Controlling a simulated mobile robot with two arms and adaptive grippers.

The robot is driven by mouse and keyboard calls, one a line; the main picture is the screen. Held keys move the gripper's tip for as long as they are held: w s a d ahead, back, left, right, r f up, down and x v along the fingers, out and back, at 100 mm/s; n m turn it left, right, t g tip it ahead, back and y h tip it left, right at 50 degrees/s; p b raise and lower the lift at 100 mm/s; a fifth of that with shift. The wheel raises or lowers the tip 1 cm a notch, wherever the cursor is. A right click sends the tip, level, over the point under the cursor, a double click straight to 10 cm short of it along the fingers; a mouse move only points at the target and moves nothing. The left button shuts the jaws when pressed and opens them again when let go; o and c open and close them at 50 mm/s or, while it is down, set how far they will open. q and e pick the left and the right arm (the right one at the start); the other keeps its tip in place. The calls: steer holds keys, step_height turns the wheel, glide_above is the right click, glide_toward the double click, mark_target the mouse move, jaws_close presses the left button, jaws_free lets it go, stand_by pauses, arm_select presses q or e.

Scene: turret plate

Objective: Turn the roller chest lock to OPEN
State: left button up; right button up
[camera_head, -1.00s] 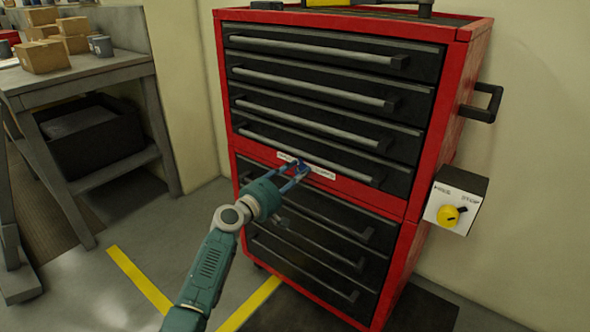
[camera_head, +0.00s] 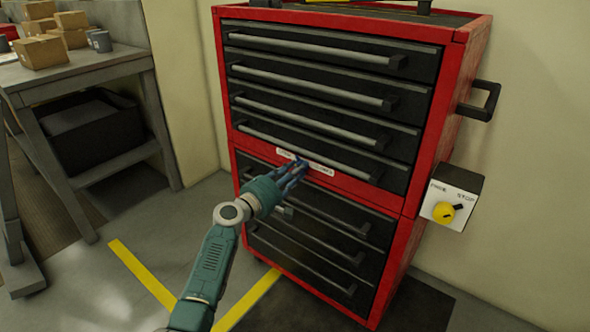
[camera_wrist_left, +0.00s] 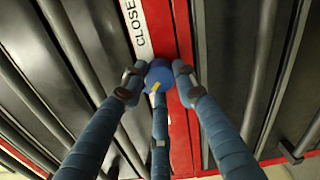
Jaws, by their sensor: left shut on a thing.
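The roller chest (camera_head: 459,75) is red with black drawers and fills the middle of the head view. Its lock is a small blue knob (camera_wrist_left: 159,74) with a yellow mark, on the red band between the drawer groups. A white label (camera_head: 318,168) runs beside it; in the left wrist view the label (camera_wrist_left: 136,28) reads "CLOSE" before being cut off. My left gripper (camera_head: 297,170) is shut on the knob, and its blue fingers partly hide it in the head view. In the left wrist view the fingers (camera_wrist_left: 158,82) sit around the knob. My right gripper is not in view.
A box with a yellow knob (camera_head: 443,212), marked with "STOP" at right, is on the chest's right side, below a dark side handle (camera_head: 480,103). A workbench (camera_head: 95,75) with cardboard boxes stands at left. Yellow lines (camera_head: 143,275) mark the open floor.

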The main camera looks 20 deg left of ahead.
arm_select(q)
steer(key=shift+r, duration=0.15)
steer(key=o, duration=1.1)
steer(key=shift+o, duration=0.2)
steer(key=v, duration=1.2)
steer(key=shift+a, duration=0.1)
